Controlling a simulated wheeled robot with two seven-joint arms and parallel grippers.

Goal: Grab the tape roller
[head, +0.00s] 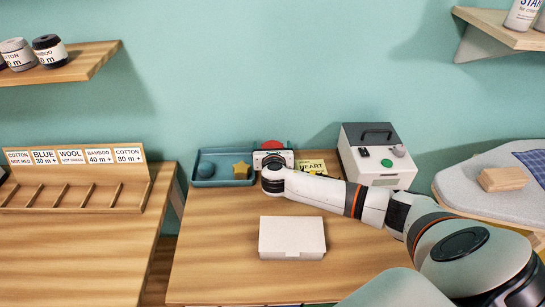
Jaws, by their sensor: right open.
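My right gripper (273,160) reaches over the back of the middle wooden table from the right. It is open, but its fingers are mostly hidden by my own wrist. A red rounded thing (272,145) shows just behind and above the gripper; most of it is covered, and I cannot tell whether it is the tape roller. No other thing in view can be surely told as the tape roller. My left gripper is not in view.
A blue tray (224,183) with a round blue piece and a yellow star stands left of the gripper. A yellow card (312,166) and a grey-white box (377,155) are right. A white case (292,238) lies in front. The table's (215,250) front left is clear.

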